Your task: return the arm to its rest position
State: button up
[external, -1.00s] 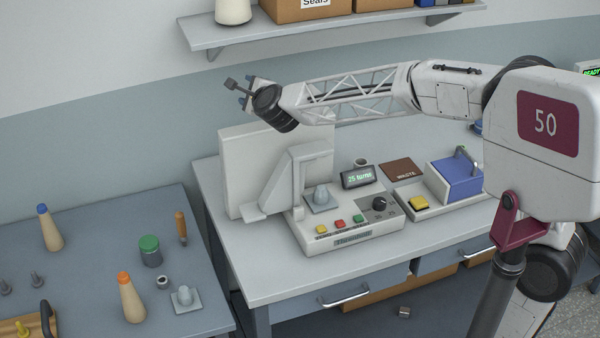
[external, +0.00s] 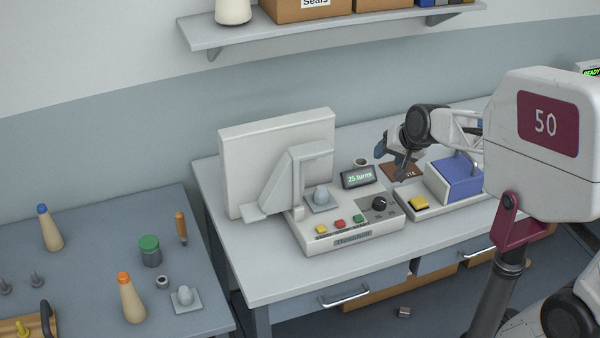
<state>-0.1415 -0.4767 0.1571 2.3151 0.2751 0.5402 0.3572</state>
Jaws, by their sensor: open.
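My gripper (external: 391,161) is in the external view, right of the middle, in front of my folded arm. It hangs above the back of the bench, near the brown waste plate and the blue block. Its jaws are open and I see nothing held between them. The fingers are small and partly dark here, so their exact gap is hard to see.
A white machine (external: 345,230) with a "25 turns" display (external: 359,177) stands on the bench (external: 270,270). A blue block (external: 460,177) sits at right. Cone bobbins (external: 132,298) and a green-lidded jar (external: 150,250) stand on the left table. A shelf (external: 330,30) hangs above.

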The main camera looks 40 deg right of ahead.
jog(key=s+d+f+n+g+h, duration=0.1)
jog(key=s+d+f+n+g, duration=0.1)
jog(key=s, duration=0.6)
jog(key=s+d+f+n+g+h, duration=0.1)
jog(key=s+d+f+n+g, duration=0.1)
jog(key=s+d+f, duration=0.2)
jog(key=s+d, duration=0.3)
jog(key=s, duration=0.2)
jog(key=shift+s+d+f+h, duration=0.15)
jog(key=shift+d+f+h, duration=0.15)
jog(key=shift+h, duration=0.1)
